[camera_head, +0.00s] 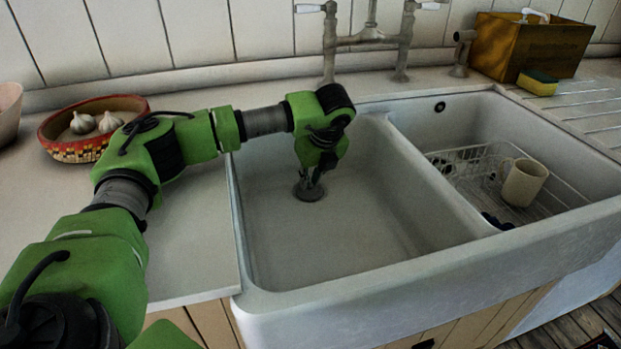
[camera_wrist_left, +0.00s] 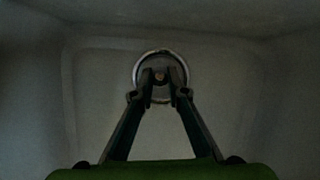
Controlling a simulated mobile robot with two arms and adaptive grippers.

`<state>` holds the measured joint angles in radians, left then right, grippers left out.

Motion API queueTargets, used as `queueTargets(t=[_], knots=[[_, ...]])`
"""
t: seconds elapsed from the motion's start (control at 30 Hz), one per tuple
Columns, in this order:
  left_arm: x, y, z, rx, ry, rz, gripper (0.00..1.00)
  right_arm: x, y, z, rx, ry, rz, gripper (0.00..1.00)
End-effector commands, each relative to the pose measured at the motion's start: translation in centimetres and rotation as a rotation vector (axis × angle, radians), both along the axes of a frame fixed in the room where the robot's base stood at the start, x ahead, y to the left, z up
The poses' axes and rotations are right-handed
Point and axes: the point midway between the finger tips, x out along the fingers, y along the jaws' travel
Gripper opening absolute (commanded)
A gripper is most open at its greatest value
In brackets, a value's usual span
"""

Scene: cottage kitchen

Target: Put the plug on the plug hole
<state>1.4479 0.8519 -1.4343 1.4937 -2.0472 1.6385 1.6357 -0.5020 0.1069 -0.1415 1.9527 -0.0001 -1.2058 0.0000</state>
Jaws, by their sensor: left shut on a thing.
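The plug (camera_head: 303,194) is a dark round disc low in the left basin of the white sink (camera_head: 275,240). In the left wrist view the plug (camera_wrist_left: 160,57) shows as a dark disc with a small brownish knob, inside a pale metal ring. My left gripper (camera_head: 312,184) points down into the basin, and its fingertips are shut on the plug's knob. In the left wrist view the fingertips (camera_wrist_left: 160,80) stand on both sides of the knob. The plug hole is hidden beneath the plug; I cannot tell whether the plug is seated. My right gripper is not in view.
The right basin holds a wire rack (camera_head: 470,163) and a cream mug (camera_head: 523,182). A divider (camera_head: 425,170) separates the basins. A tap (camera_head: 370,38) stands behind. A bowl with garlic (camera_head: 70,150) sits left on the counter. A wooden box (camera_head: 530,45) and sponge (camera_head: 537,84) stand back right.

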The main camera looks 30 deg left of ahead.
Motion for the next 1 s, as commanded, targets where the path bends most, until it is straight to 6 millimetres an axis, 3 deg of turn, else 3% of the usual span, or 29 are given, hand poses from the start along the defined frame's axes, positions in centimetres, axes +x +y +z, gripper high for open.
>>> queueTargets(t=[0.03, 0.1, 0.57, 1.0], knots=[[0.0, 0.0, 0.0, 0.0, 0.0, 0.0, 0.19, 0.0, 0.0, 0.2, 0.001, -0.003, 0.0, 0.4], [0.0, 0.0, 0.0, 0.0, 0.0, 0.0, 0.31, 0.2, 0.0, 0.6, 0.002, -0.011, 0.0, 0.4], [0.0, 0.0, 0.4, 0.0, -0.001, 0.0, 0.31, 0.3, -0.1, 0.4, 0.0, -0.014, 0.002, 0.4], [-1.8, -3.1, 8.9, 0.0, -0.003, -0.002, 0.31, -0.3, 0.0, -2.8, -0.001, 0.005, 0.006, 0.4]])
